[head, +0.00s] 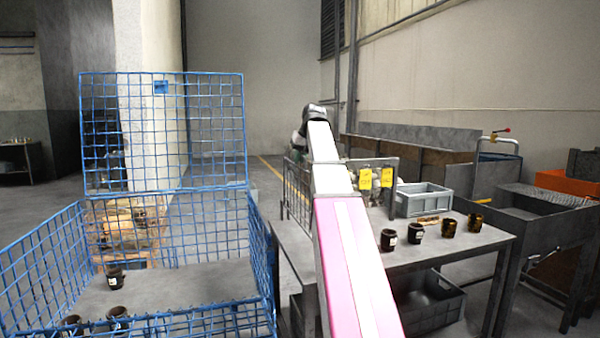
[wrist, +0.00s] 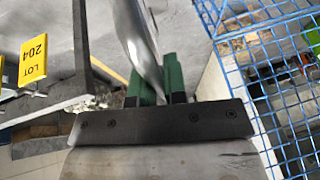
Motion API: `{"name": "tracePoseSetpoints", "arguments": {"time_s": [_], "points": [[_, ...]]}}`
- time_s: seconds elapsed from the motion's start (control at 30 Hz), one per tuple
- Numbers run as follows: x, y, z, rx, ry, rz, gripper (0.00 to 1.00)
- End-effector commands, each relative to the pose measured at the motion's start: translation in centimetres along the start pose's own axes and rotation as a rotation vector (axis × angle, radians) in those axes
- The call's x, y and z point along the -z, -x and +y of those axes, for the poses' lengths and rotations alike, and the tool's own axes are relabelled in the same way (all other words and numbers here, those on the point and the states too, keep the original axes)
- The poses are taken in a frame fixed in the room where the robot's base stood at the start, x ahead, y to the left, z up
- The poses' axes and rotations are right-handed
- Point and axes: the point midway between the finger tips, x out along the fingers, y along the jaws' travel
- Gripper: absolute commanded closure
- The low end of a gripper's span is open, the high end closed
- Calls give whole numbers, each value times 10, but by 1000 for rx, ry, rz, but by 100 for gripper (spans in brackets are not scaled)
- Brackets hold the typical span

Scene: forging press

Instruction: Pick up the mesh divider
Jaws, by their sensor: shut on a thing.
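The mesh divider (head: 297,192) is a grey wire panel. In the wrist view my gripper's green fingers (wrist: 158,78) are shut on a thin grey metal piece (wrist: 138,40), seen nearly edge-on, which looks like the divider's edge.
A blue wire crate (head: 262,240) with a raised back panel stands at left, holding several dark cups (head: 115,277). Several cups (head: 415,232) and a grey bin (head: 424,200) stand on the table (head: 460,250). Yellow tags (head: 365,178) hang on a grey panel. Another bin (head: 430,305) sits below.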

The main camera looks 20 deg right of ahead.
Motion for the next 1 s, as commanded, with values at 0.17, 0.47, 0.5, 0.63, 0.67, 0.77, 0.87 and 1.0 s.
{"name": "tracePoseSetpoints", "arguments": {"time_s": [0.17,0.47,0.5,0.63,0.67,0.77,0.87,1.0], "points": [[21,42,-9,0,2,5,100],[39,90,-19,0,1,3,100],[41,94,-20,0,1,3,100],[44,103,-22,0,1,2,100],[45,105,-22,0,1,2,100],[47,111,-24,0,1,1,100],[49,116,-25,0,1,2,100],[52,122,-26,0,1,2,100]]}}
